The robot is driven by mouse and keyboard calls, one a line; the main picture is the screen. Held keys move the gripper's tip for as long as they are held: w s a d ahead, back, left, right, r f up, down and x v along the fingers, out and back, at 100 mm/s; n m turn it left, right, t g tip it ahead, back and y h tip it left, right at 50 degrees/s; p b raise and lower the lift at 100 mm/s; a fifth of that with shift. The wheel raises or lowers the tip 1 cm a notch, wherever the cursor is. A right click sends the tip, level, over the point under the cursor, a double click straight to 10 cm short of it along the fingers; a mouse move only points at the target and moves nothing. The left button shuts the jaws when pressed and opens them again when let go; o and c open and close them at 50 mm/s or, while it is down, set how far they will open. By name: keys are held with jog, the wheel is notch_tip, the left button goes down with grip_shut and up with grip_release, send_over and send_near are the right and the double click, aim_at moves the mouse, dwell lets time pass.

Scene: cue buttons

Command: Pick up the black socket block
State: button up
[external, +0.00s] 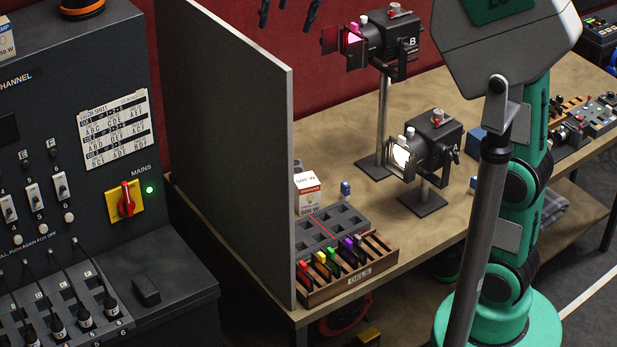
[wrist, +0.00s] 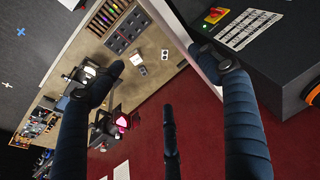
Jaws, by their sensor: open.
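A small black block (external: 146,290) lies on the dark console's lower ledge, right of the plug panel, in the external view; it looks like the socket block, but I see no socket holes at this size. I cannot make it out in the wrist view. The dark fingertips of my gripper (external: 288,12) hang at the top edge of the external view, high up and well to the right of the block. In the wrist view, the fingers of my gripper (wrist: 172,82) are spread apart with nothing between them.
A tall grey partition (external: 230,140) stands between the console and the wooden table (external: 480,110). On the table are lamp A (external: 435,140), lamp B (external: 385,38), a gel rack (external: 350,275) and a white box (external: 307,193). A plug panel (external: 70,305) with cables sits beside the block.

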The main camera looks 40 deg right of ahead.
jog(key=w+a+p, duration=0.2)
jog(key=w+a, duration=0.3)
jog(key=a, duration=0.5)
jog(key=g+h+p, duration=0.1)
jog(key=g+p, duration=0.2)
jog(key=p, duration=0.2)
send_over(149, 284)
notch_tip(149, 284, down, 57)
jog(key=shift+r, duration=0.15)
notch_tip(149, 284, down, 9)
jog(key=shift+w+r+p, duration=0.1)
jog(key=shift+r+p, duration=0.1)
jog(key=shift+p, duration=0.15)
jog(key=shift+f, duration=0.1)
